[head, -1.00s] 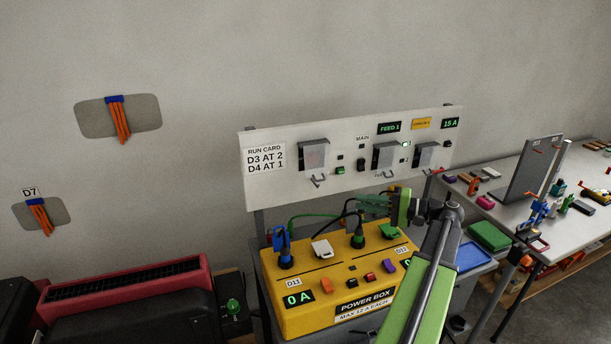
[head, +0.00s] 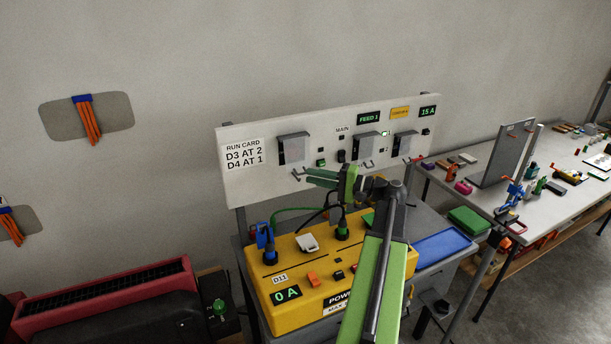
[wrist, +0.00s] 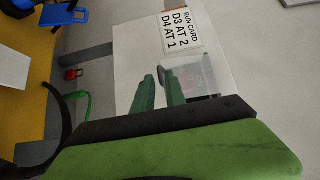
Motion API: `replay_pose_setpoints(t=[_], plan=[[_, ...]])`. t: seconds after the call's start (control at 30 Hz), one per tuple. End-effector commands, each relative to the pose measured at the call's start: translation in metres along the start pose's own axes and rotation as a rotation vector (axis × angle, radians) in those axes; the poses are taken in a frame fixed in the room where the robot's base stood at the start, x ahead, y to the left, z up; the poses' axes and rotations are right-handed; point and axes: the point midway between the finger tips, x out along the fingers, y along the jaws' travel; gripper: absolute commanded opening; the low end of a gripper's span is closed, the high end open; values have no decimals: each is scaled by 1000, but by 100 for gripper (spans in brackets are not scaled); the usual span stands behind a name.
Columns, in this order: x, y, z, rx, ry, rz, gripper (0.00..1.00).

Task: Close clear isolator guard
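Three clear-fronted guards with grey top edges sit on the white panel (head: 262,180). They are the left guard (head: 294,148), the middle guard (head: 366,147) and the right guard (head: 404,144). They seem to stand out from the panel, but I cannot tell how far each is open. My gripper (head: 308,176) is in front of the panel, just below and right of the left guard. The clear guard (wrist: 196,76) lies just right of the fingertips; contact is unclear.
A yellow power box (head: 290,316) with plugs and cables stands below the panel. A run card (head: 243,154) is at the panel's left. A blue tray (head: 441,245) and a cluttered bench (head: 475,190) are to the right. A red-edged machine (head: 100,292) stands lower left.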

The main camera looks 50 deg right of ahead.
Motion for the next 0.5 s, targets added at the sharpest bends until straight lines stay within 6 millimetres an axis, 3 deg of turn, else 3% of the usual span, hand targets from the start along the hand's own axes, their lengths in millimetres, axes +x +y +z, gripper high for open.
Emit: replay_pose_setpoints(t=[0.2, 0.5], plan=[[28, 0, 0, 0, -2, 0, 16], [31, 0, 0, 0, -1, 0, 16]])
